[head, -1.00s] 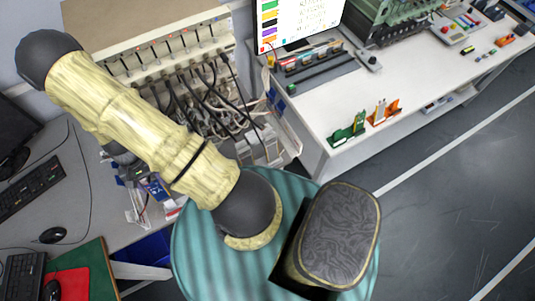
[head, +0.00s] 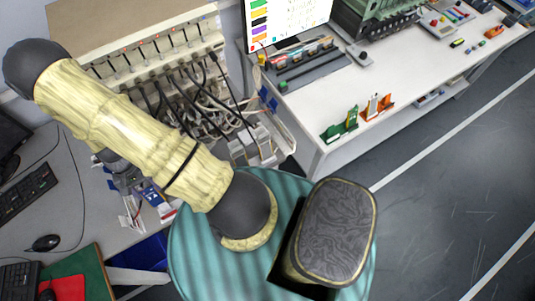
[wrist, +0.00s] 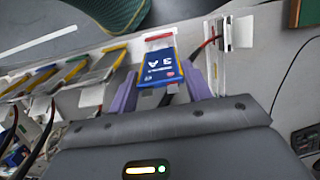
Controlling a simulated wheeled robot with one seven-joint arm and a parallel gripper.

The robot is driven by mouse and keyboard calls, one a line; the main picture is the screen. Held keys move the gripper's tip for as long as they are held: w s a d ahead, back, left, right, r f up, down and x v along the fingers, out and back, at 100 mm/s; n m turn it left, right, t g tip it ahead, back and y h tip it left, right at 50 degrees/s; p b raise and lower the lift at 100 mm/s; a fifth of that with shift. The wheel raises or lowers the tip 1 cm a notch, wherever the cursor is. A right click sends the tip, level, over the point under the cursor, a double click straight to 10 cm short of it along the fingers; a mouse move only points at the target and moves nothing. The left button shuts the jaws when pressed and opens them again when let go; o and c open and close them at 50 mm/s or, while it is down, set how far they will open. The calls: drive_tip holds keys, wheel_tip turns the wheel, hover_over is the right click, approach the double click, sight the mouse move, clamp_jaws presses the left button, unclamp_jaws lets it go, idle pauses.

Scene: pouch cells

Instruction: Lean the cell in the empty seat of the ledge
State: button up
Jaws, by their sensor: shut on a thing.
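In the wrist view, my gripper (wrist: 160,88) has its purple fingers on either side of a blue cell (wrist: 160,68) marked "3 A". The cell has a yellow edge, a red band and a pale tab end. Several grey cells (wrist: 100,66) with coloured edges stand in a row to the left, by a pale ledge (wrist: 92,96). I cannot tell which seat of the ledge is empty, or whether the held cell touches it. In the head view my arm largely hides the gripper.
A cabinet with many black cables (head: 195,95) stands behind my arm. A white bench (head: 400,85) with green and orange holders (head: 372,106) is to the right. A desk with a keyboard (head: 25,190) and mouse (head: 44,243) is at left. Open floor lies at right.

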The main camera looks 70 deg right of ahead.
sight(160, 204)
drive_tip(key=shift+b+x, duration=1.9)
drive_tip(key=shift+x, duration=0.75)
drive_tip(key=shift+d+f, duration=0.1)
drive_tip(key=shift+f, duration=0.05)
drive_tip(key=shift+b+x, duration=0.75)
drive_tip(key=shift+x, duration=0.1)
drive_tip(key=o, duration=1)
drive_tip(key=shift+p+v, duration=2.65)
drive_tip(key=shift+v, duration=1.1)
